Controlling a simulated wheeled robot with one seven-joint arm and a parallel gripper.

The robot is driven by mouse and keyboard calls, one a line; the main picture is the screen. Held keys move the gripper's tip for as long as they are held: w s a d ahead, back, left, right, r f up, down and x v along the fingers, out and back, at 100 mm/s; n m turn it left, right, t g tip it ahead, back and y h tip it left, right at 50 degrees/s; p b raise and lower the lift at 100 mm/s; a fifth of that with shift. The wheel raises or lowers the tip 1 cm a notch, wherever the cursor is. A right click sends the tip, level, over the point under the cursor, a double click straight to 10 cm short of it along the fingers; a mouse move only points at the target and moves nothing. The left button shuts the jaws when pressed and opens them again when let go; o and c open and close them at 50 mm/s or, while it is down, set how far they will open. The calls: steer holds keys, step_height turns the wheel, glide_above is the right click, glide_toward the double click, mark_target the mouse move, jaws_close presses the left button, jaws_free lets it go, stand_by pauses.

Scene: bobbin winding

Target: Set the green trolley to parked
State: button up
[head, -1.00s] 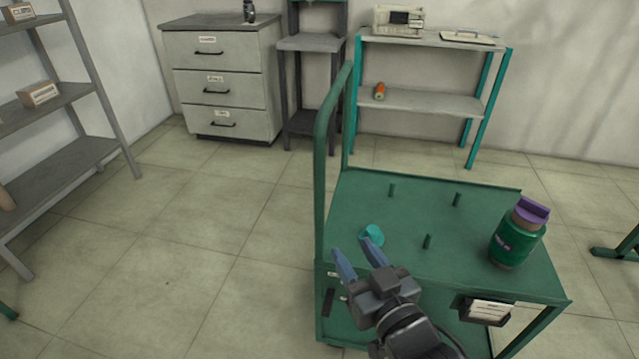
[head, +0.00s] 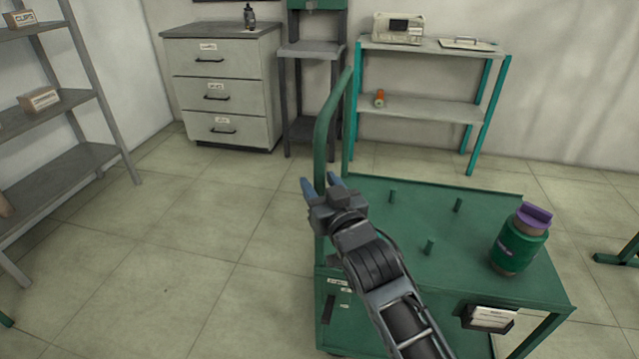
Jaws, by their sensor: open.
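The green trolley (head: 470,215) stands at the right of centre, with a tall looped push handle (head: 324,135) at its left end. Its front left panel carries small white labels (head: 338,284) and a dark upright slot or lever (head: 328,308); I cannot read the labels or tell its setting. My gripper (head: 321,184) is open and empty. Its blue fingertips overlap the handle's near post in the picture; I cannot tell whether they touch it. My forearm covers part of the trolley's top and front.
A drawer cabinet (head: 220,85), a teal-legged shelf (head: 430,107) and a grey rack (head: 60,110) stand around. Floor to the left is clear.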

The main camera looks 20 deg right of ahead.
steer(key=shift+w, duration=0.4)
steer(key=shift+c, duration=0.3)
jaws_close()
